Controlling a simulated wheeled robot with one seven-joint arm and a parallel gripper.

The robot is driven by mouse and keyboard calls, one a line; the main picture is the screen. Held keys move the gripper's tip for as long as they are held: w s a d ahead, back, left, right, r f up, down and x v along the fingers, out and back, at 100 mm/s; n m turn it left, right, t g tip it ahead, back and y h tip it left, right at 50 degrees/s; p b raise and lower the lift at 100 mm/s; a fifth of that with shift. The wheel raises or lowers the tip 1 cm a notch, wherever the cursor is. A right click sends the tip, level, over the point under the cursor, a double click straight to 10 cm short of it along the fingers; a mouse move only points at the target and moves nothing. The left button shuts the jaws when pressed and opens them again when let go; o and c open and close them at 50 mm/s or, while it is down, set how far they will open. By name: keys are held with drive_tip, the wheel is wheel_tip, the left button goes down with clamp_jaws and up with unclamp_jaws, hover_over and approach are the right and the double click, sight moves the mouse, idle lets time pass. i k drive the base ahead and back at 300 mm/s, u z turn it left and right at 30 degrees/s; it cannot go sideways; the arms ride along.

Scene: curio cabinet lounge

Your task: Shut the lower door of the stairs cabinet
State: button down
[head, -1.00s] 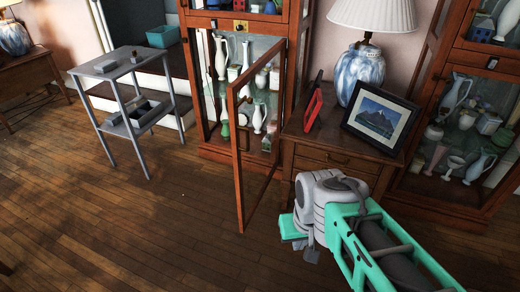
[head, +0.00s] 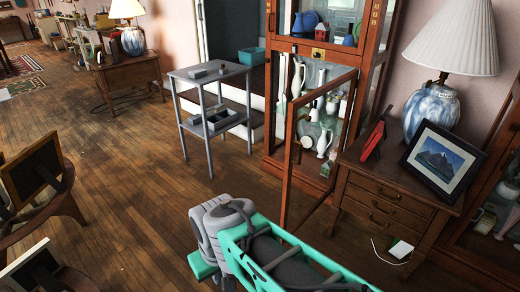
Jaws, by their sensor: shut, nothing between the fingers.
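The stairs cabinet (head: 372,50) is a tall wooden display case with glass, beside the dark stair opening. Its lower door (head: 289,150) is a glazed wooden frame standing wide open, swung out towards me from the cabinet's right side. White vases (head: 325,143) stand inside behind the open front. My gripper (head: 222,282) is low at the bottom of the head view, in front of and left of the door, shut and empty. Its fingertips are mostly hidden by the arm and the frame edge. It appears apart from the door.
A grey side table (head: 212,73) stands left of the cabinet. A wooden chest (head: 385,200) with a lamp (head: 431,112), a picture frame (head: 442,160) and a red frame (head: 374,138) stands at the right. A round table (head: 62,207) is at left. Open floor lies between.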

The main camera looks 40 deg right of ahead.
sight(295, 105)
drive_tip(key=u, duration=0.1)
drive_tip(key=i, duration=1.4)
drive_tip(key=z, duration=1)
